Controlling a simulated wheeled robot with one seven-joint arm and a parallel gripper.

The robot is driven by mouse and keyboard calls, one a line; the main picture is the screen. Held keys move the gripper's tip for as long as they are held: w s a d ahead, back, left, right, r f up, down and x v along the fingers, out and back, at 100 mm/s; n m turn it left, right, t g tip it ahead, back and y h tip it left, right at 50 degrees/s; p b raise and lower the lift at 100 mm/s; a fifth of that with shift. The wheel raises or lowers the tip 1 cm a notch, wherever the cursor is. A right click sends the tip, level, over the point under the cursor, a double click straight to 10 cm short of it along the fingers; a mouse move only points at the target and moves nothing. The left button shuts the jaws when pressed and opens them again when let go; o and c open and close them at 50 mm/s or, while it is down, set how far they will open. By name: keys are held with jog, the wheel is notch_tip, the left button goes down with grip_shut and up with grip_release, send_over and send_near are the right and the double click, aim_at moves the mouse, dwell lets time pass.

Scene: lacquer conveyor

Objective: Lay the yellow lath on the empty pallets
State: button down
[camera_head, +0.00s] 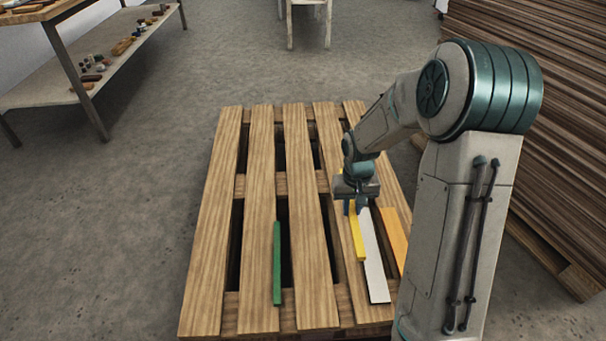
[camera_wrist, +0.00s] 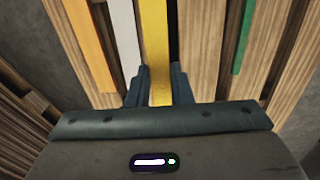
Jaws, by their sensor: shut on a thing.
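The yellow lath (camera_head: 357,237) is a narrow strip at the right part of the wooden pallet (camera_head: 207,270), beside a white lath (camera_head: 375,262).
A green lath (camera_head: 277,262) lies left on the pallet, an orange lath (camera_head: 397,238) at the right. A tall stack of boards (camera_head: 530,130) stands right. A table with a lower shelf (camera_head: 90,72) stands back left. Grey floor is free at left.

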jog(key=s+d+f+b, duration=0.2)
jog(key=s+d+f, duration=0.1)
jog(key=s+f, duration=0.85)
jog(key=b, duration=0.4)
send_over(338, 260)
notch_tip(338, 260, down, 9)
jog(key=shift+r, duration=0.1)
jog(key=shift+f+b, duration=0.9)
jog(key=shift+f, duration=1.05)
jog(key=shift+f, duration=0.2)
jog(key=c, duration=1.3)
grip_release()
jog(key=shift+r, duration=0.1)
